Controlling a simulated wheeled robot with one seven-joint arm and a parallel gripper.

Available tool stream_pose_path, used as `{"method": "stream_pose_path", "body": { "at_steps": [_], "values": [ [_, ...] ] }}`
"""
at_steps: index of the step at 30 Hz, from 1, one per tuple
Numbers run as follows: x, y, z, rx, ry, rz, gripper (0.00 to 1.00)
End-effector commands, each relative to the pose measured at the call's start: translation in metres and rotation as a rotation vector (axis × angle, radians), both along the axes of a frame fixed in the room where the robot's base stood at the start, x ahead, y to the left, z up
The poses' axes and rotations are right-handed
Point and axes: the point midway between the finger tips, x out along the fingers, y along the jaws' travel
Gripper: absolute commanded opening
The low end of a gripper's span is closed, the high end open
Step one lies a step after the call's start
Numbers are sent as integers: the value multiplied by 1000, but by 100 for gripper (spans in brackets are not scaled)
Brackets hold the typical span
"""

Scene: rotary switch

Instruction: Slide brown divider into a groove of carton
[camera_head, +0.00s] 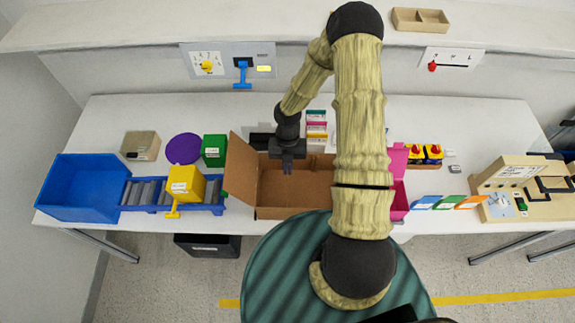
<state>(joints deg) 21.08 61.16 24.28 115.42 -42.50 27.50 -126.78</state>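The brown carton (285,199) stands open on the white table, with a flap (240,170) raised on its left side. My arm covers part of its right side. My gripper (288,170) points down over the back part of the carton. Its fingertips are small and dark, so I cannot tell whether they are open or shut, or whether they hold anything. I cannot make out the brown divider as separate from the carton's brown walls, nor any grooves.
Left of the carton are a green box (214,149), a yellow box (185,182) on a blue roller track, and a blue bin (82,187). A pink container (399,197) is close on the right. Small packs (316,126) stand behind the carton.

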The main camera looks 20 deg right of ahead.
Motion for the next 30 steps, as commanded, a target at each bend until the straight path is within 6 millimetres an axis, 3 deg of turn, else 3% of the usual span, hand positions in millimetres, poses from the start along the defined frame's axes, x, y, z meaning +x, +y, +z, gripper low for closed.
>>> {"method": "stream_pose_path", "body": {
  "at_steps": [30],
  "values": [
    [0,0,-51,0,0,0,0]
  ]
}}
